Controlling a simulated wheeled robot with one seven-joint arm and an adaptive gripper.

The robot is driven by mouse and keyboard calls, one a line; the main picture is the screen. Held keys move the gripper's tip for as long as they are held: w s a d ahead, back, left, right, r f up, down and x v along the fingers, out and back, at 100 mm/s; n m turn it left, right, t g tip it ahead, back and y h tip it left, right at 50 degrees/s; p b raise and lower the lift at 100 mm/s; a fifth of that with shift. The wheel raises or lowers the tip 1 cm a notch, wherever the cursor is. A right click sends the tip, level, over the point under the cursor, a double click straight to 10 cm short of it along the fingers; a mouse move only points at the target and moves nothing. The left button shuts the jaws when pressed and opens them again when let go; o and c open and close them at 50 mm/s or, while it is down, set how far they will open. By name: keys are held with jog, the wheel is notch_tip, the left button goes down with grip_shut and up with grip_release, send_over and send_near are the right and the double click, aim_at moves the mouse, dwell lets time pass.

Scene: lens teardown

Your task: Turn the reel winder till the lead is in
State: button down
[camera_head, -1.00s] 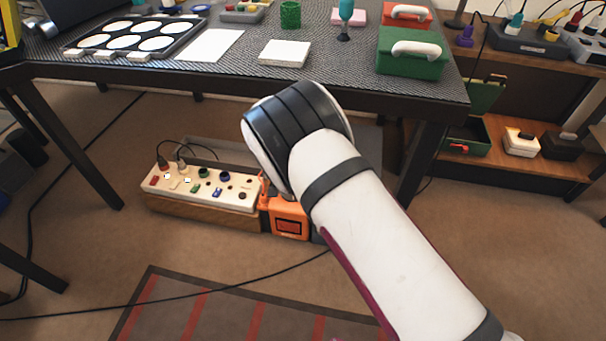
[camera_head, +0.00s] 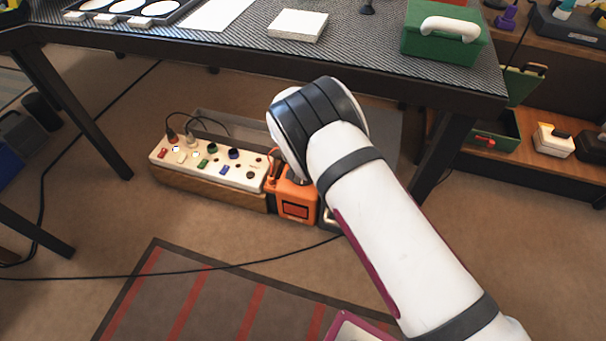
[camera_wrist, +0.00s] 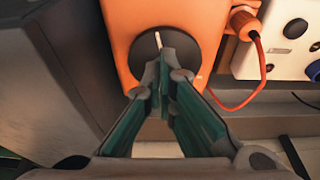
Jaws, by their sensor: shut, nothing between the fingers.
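The orange reel winder (camera_head: 293,207) stands on the floor under the table, at the right end of a white socket panel. In the wrist view its orange face (camera_wrist: 118,28) carries a round black knob (camera_wrist: 198,50) with a white mark at its top. My gripper (camera_wrist: 163,62) is shut and empty, its teal fingers in front of the knob. I cannot tell whether the tips touch it. An orange lead (camera_wrist: 258,85) loops out right of the winder to an orange plug (camera_wrist: 245,24) at the white panel. In the head view my arm hides the gripper.
The white socket panel (camera_head: 200,174) with several coloured sockets sits on a wooden base (camera_head: 205,188). A grey block (camera_wrist: 45,80) stands close left of my fingers. The table edge (camera_head: 250,62) is above; a table leg (camera_head: 440,150) stands to the right. A black cable (camera_head: 190,272) crosses the floor.

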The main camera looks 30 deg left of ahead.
jog(key=shift+f, duration=1)
jog(key=shift+d+f, duration=0.1)
jog(key=shift+d, duration=0.05)
jog(key=shift+s+a+f, duration=0.1)
jog(key=shift+s+a, duration=0.1)
jog(key=shift+a, duration=0.4)
jog(key=shift+s, duration=0.45)
notch_tip(320, 180, up, 6)
jog(key=p, duration=0.3)
jog(key=shift+r, duration=0.2)
jog(key=shift+w+a, duration=0.1)
jog(key=shift+a, duration=0.05)
